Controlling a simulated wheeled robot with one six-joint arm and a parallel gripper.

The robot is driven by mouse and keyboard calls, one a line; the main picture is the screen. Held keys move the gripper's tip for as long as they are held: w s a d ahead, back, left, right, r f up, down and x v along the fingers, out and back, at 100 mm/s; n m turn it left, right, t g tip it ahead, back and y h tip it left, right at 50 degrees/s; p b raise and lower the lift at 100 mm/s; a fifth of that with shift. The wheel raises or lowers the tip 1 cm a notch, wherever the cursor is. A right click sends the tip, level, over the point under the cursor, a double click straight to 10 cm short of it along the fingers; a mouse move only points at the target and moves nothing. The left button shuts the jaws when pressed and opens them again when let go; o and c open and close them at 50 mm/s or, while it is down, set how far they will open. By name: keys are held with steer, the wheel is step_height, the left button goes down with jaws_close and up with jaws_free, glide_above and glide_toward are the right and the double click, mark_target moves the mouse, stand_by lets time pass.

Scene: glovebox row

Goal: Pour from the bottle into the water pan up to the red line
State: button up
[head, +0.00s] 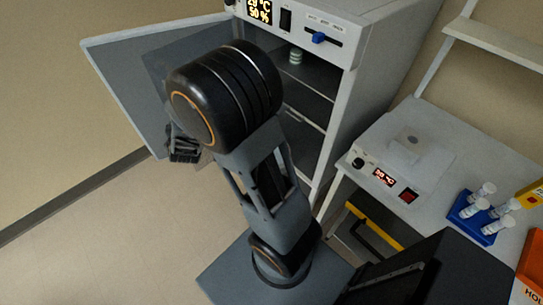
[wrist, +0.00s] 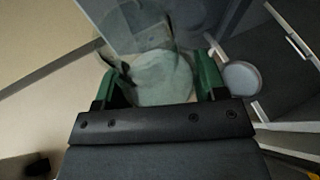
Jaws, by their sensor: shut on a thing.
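My gripper (wrist: 158,88) has its green fingers shut on a pale, see-through bottle (wrist: 160,72) in the wrist view. The bottle's outline is faint, and I cannot tell its tilt or liquid level. In the head view my gripper (head: 184,152) is in front of the open cabinet door, left of the cabinet opening, and my arm hides most of what it holds. A round pale dish-like thing (wrist: 242,77) shows right of the right finger in the wrist view; I cannot tell whether it is the water pan. No red line shows.
The cabinet (head: 352,75) stands open, its door (head: 115,70) swung left. A pale green stack (head: 295,56) sits on its upper shelf. At right, a bench holds a white instrument (head: 405,150) and a blue rack (head: 482,218) with several tubes. The floor at left is clear.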

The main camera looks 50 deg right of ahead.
steer(key=s+d+f+m+g+h+b, duration=0.3)
steer(key=d+f+m+g+h+b, duration=0.35)
steer(key=d+f+b, duration=1.3)
steer(key=s+d+f+m+g+b, duration=0.3)
steer(key=s+d+f+m+b, duration=0.1)
steer(key=d+f+b, duration=0.3)
steer(key=s+d+f+m+g+b, duration=0.3)
steer(key=s+d+f+b, duration=0.4)
steer(key=d+f, duration=0.2)
steer(key=shift+s+d+f+m+h, duration=0.25)
steer(key=shift+d+f+m+h, duration=0.15)
steer(key=shift+d, duration=0.3)
steer(key=shift+g, duration=0.25)
steer(key=shift+w+p, duration=0.1)
steer(key=shift+p, duration=0.3)
